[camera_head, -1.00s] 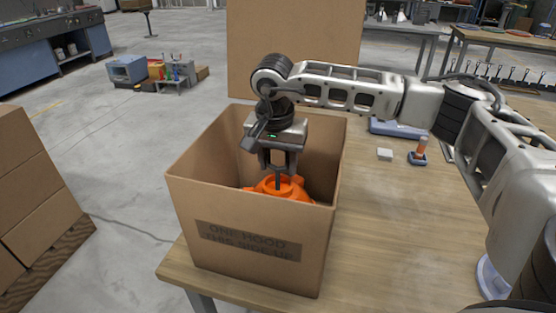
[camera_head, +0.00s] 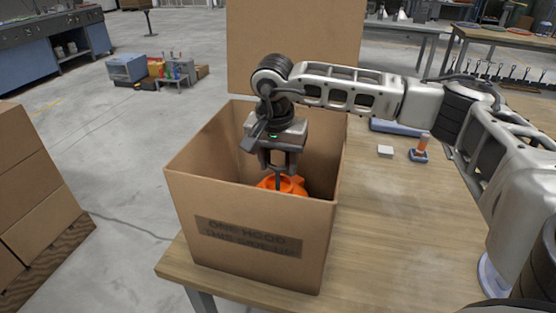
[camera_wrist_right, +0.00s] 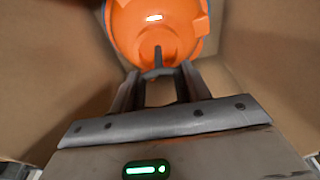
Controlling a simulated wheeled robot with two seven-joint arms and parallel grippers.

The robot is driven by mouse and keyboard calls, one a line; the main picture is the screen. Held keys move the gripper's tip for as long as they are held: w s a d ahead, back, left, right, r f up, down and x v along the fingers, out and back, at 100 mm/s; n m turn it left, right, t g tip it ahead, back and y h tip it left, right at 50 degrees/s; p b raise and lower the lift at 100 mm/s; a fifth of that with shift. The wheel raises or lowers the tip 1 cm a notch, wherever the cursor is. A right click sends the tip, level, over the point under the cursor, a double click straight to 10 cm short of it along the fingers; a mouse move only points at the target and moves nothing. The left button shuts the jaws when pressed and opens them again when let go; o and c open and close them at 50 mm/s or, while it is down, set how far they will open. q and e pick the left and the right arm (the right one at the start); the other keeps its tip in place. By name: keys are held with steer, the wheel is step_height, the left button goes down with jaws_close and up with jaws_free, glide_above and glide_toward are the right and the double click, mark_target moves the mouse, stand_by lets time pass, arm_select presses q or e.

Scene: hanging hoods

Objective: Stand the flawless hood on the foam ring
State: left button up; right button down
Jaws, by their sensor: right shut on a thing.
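An orange hood (camera_head: 282,185) with a dark stem on top is inside an open cardboard box (camera_head: 235,262). The box front bears a dark label reading "ONE HOOD THIS SIDE UP". My right gripper (camera_head: 279,172) points down into the box and is shut on the hood's stem. In the right wrist view the hood (camera_wrist_right: 158,30) lies beyond the fingertips, close to the box walls. The hood's lower part is hidden by the box front. I cannot make out a foam ring in the box. My left gripper is not in view.
The box stands on a wooden table (camera_head: 390,235) near its left edge. A small white block (camera_head: 385,151), an orange-handled stamp-like tool (camera_head: 420,150) and a blue flat item (camera_head: 397,127) lie to its right. A tall cardboard panel (camera_head: 295,45) rises behind.

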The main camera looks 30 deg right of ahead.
steer(key=c, duration=0.6)
jaws_free()
steer(key=shift+f, duration=0.1)
steer(key=r, duration=0.5)
steer(key=s+a+r, duration=0.1)
steer(key=r, duration=1)
steer(key=shift+s+a, duration=0.3)
steer(key=shift+a, duration=0.1)
